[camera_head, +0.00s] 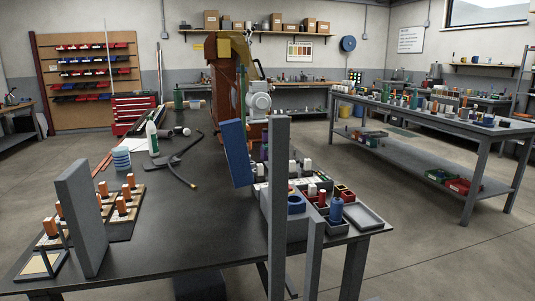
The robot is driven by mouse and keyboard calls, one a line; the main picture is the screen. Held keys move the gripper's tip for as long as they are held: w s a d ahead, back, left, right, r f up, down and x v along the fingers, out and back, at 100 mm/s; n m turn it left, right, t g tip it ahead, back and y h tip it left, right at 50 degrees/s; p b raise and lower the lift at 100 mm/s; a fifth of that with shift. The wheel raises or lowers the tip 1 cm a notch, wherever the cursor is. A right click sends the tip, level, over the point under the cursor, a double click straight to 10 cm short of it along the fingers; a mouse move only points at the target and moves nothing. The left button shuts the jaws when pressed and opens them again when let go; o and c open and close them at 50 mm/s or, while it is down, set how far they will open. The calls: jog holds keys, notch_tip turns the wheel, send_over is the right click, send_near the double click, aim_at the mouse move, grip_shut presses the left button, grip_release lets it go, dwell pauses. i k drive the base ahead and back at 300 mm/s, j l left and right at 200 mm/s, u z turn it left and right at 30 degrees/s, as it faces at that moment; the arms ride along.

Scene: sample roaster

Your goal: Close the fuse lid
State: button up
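I cannot tell for certain which part is the fuse lid. A blue panel (236,153) stands nearly upright and slightly tilted at the left edge of a grey compartmented unit (297,230) on the dark bench, and looks like a raised lid. White blocks (312,189) and small red and blue parts sit in the unit. At the left, a tall grey panel (80,220) stands upright beside several orange-topped pieces (121,205) on pale bases. Grey upright posts (278,205) in front hide part of the compartmented unit. My gripper is not visible.
The dark bench (185,225) has bare surface between the two groups. A second loaded table (440,117) stands right, with open floor between.

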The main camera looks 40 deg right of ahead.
aim_at(233, 136)
jog(key=i+j+z, duration=0.1)
jog(key=i+z, duration=0.15)
jog(key=z, duration=0.15)
jog(key=i+j+z, duration=0.2)
jog(key=z, duration=0.15)
jog(key=i+j+z, duration=0.25)
jog(key=z, duration=0.15)
jog(key=i+j+z, duration=0.25)
jog(key=k, duration=0.45)
jog(key=i+j, duration=0.1)
jog(key=i, duration=0.45)
